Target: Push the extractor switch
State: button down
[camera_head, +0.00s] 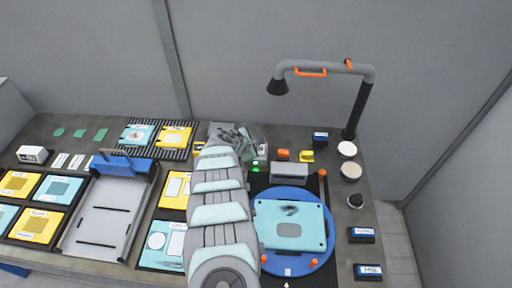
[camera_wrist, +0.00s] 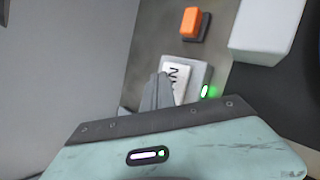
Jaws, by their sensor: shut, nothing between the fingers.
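The switch is a white rocker with dark lettering (camera_wrist: 180,78) on a small grey base, with a lit green lamp (camera_wrist: 205,91) beside it. The lettering is partly hidden and I cannot read it fully. My gripper (camera_wrist: 157,85) is shut and empty, its fingertips at the near left edge of the rocker; I cannot tell whether they touch it. In the head view the switch (camera_head: 262,151) stands at the back of the bench, right beside my gripper (camera_head: 236,137), which my arm partly hides. The extractor (camera_head: 325,69) is a grey pipe with an orange handle and dark nozzle.
An orange block (camera_wrist: 190,23) and a pale grey box (camera_wrist: 264,28) stand close to the switch. A blue turntable (camera_head: 328,222) carries a light teal plate (camera_head: 290,225). Trays with yellow and teal pieces fill the left. The wall stands behind the bench.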

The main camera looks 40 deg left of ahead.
jog(key=shift+r, duration=0.3)
notch_tip(320, 180, up, 6)
jog(key=p, duration=0.3)
jog(key=shift+f, duration=0.1)
